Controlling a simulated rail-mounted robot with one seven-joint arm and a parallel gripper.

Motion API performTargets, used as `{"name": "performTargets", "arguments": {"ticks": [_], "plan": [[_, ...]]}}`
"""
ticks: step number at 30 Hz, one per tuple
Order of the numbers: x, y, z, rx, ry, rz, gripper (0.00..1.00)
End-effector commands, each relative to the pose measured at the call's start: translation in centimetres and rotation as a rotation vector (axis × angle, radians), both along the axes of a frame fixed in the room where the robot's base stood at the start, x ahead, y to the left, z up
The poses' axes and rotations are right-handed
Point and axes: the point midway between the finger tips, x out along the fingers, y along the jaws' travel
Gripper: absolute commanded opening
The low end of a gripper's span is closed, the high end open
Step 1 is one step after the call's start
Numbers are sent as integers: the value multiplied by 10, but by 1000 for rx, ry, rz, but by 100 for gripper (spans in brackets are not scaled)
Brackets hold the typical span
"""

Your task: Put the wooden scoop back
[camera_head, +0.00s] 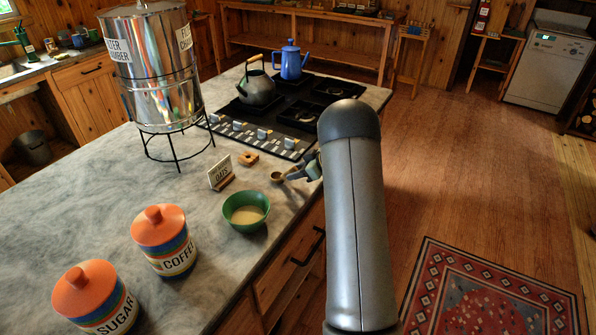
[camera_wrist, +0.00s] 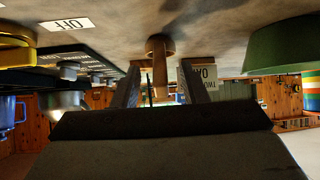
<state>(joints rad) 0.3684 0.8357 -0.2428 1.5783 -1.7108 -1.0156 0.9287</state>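The wooden scoop (camera_head: 277,177) lies on the grey stone counter (camera_head: 130,178) near its edge, behind and right of the green bowl (camera_head: 232,221) of pale contents. My gripper (camera_head: 300,174) is low over the counter edge at the scoop's handle end, partly hidden by my arm. In the wrist view, which is upside down, the scoop (camera_wrist: 159,46) points away from me. Its handle runs between my two spread fingers (camera_wrist: 162,88), with visible gaps on both sides.
The stove (camera_head: 262,137) with a grey-green kettle (camera_head: 257,90) and a blue pot (camera_head: 291,64) is behind. A metal water filter (camera_head: 155,70) on a wire stand is at the back left. Coffee (camera_head: 165,240) and sugar (camera_head: 95,298) jars stand front left. The counter's left middle is clear.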

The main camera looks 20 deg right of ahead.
Motion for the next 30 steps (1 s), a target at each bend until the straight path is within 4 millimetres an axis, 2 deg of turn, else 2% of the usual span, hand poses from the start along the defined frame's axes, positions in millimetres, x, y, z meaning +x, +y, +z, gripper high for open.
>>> {"name": "performTargets", "arguments": {"ticks": [7, 11, 24, 30], "plan": [[-2, -2, 2, -1, 0, -1, 40], [-11, -10, 10, -2, 0, -2, 40], [-75, -63, 74, -2, -2, -3, 40], [-96, -80, 96, -1, -1, -2, 40]]}}
